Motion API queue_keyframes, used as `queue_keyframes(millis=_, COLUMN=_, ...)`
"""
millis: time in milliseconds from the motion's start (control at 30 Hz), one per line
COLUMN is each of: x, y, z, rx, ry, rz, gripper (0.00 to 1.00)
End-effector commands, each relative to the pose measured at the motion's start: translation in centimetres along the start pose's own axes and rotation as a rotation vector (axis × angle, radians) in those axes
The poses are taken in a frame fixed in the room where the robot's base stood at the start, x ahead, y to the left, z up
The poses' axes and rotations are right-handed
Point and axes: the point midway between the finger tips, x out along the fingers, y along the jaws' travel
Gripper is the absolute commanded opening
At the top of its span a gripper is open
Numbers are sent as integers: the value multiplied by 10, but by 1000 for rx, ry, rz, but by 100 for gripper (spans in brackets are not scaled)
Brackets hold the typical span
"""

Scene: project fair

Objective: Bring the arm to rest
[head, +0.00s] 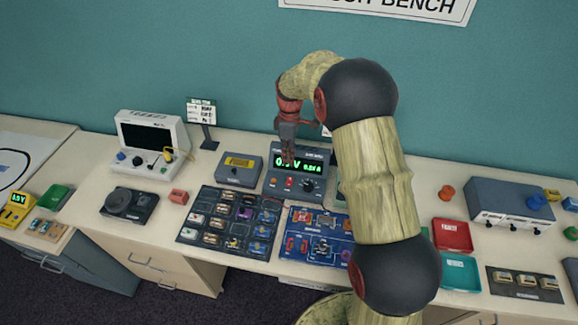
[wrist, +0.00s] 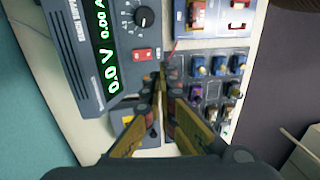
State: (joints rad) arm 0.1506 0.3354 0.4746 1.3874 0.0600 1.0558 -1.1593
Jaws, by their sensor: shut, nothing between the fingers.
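My gripper (head: 288,157) is in front of the bench power supply (head: 272,182) in the head view, pointing down. In the wrist view my gripper (wrist: 165,80) has its fingers together, with nothing between them. The power supply (wrist: 90,50) fills the upper left of that view. Its green display reads 0.0 V and 0.00 A, and a red switch and black knob sit beside it. The fingertips appear near the gap between the power supply and the dark parts tray (wrist: 205,110). I cannot tell whether they touch anything. My arm hides part of the bench behind it.
A dark parts tray (head: 229,221) and a blue circuit board (head: 317,236) lie at the bench front. An oscilloscope (head: 150,143) and sign (head: 202,118) stand left. A red tray (head: 452,235), teal tray (head: 461,272) and grey instrument (head: 510,206) are right. Bare bench (head: 97,178) shows at left.

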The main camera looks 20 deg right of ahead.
Motion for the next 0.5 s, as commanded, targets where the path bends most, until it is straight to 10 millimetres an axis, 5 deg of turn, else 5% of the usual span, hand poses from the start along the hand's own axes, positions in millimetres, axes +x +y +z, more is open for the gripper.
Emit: queue_keyframes(millis=500, x=-14, y=-4, z=0, rx=-1, ry=0, rz=-1, gripper=0)
